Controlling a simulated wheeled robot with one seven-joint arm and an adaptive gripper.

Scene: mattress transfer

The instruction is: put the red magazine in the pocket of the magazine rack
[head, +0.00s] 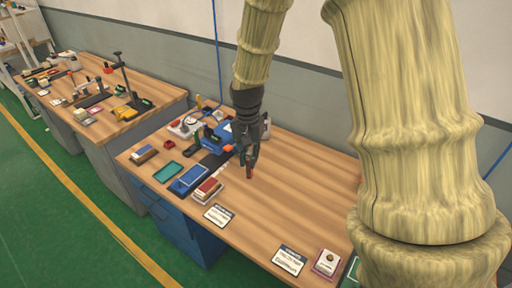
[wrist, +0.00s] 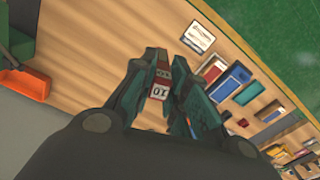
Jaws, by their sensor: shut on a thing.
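The red magazine (head: 249,171) is held upright between the fingers of my gripper (head: 250,158), above the bare wood of the near bench. In the wrist view the magazine (wrist: 160,78) shows red with a white label marked 10, between the fingertips. My gripper is shut on it. I cannot tell for certain which thing is the magazine rack. A blue tray-like item (head: 189,179) and a red-topped stack (head: 207,191) lie on the bench to the left of my gripper.
A blue device (head: 218,136) stands behind and left of my gripper. A teal tray (head: 168,172) and a white card (head: 219,215) lie on the near bench (head: 290,200). An orange bin (wrist: 25,83) shows at left in the wrist view. The bench's middle right is bare.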

